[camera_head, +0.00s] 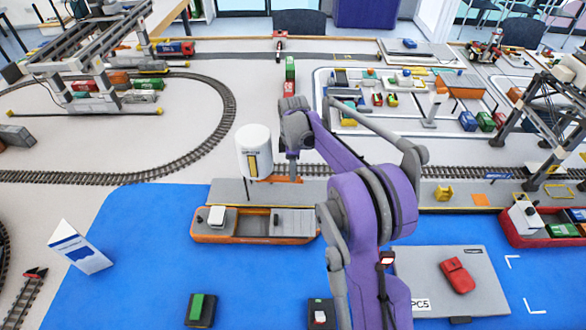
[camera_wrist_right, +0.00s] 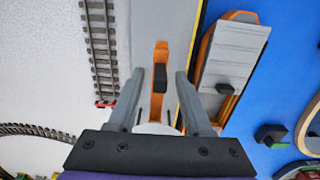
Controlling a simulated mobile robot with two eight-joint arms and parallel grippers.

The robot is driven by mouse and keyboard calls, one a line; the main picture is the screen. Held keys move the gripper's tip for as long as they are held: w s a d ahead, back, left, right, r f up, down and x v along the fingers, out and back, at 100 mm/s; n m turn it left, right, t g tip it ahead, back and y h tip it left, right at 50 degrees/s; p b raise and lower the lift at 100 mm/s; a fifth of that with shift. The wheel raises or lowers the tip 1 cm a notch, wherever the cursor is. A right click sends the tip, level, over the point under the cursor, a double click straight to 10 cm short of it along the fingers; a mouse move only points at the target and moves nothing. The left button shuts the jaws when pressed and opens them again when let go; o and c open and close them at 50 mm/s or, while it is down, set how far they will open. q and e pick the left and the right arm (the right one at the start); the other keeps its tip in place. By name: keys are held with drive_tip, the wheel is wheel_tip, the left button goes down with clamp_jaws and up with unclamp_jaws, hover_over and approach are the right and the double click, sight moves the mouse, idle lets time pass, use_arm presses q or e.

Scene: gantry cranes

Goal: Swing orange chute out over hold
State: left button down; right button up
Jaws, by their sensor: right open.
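The orange chute (camera_head: 287,180) juts right from the foot of the white silo (camera_head: 254,150), along the grey quay. In the right wrist view the chute (camera_wrist_right: 160,52) carries a black knob (camera_wrist_right: 160,78). My right gripper (camera_wrist_right: 160,74) is open, one finger on each side of the knob; I cannot tell the height gap. In the head view my purple right arm comes down over the chute and partly hides it. The orange-hulled ship (camera_head: 255,226) with its hold lies on the blue water in front of the quay. My left gripper is not in view.
A grey pad (camera_head: 440,290) with a red piece (camera_head: 457,275) lies right of my arm. A second ship (camera_head: 540,226) is at the right. A white-and-blue card (camera_head: 80,247) stands at left.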

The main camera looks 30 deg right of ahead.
clamp_jaws()
idle(0.3)
idle(1.2)
